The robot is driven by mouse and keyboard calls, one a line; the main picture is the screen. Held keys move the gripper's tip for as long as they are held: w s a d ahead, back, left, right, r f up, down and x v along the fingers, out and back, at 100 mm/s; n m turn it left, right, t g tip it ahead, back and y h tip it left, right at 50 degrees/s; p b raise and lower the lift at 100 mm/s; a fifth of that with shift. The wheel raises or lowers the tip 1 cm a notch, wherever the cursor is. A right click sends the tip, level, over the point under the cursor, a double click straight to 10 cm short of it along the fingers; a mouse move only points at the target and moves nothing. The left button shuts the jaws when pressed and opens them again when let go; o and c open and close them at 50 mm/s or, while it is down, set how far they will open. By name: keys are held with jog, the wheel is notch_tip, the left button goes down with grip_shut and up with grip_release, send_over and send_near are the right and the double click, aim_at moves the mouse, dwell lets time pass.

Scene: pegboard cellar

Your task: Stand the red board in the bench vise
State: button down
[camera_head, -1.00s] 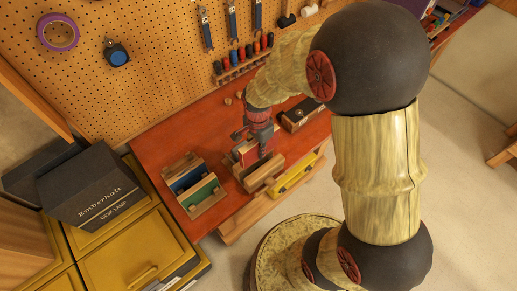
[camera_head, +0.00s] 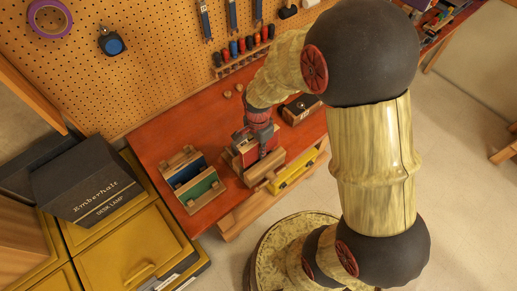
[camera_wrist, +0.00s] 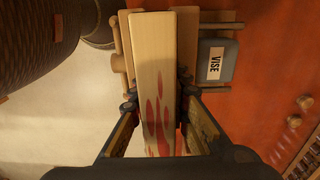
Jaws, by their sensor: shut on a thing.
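The red board (camera_head: 248,151) is upright in my gripper (camera_head: 258,146), at the bench vise (camera_head: 262,178). In the wrist view my gripper (camera_wrist: 157,112) is shut on the board (camera_wrist: 153,55), whose pale top edge with red blotches faces the camera. The wooden jaws of the vise (camera_wrist: 187,50) show on both sides of the board, and its grey block is labelled VISE. The board's lower edge is hidden, so I cannot tell how deep it sits or whether it touches the jaws.
A wooden rack (camera_head: 208,197) with a blue and a green board stands left on the red bench (camera_head: 150,145). A dark-fronted wooden box (camera_head: 302,108) lies behind the vise. A desk lamp box (camera_head: 85,183) sits on yellow drawers. A tool pegboard rises behind.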

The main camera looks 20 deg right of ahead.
jog(key=shift+f, duration=0.1)
jog(key=shift+f+b, duration=0.65)
jog(key=shift+f, duration=0.25)
jog(key=c, duration=1.6)
grip_release()
jog(key=shift+r, duration=0.1)
jog(key=shift+r+p, duration=3.6)
jog(key=shift+r, duration=1.4)
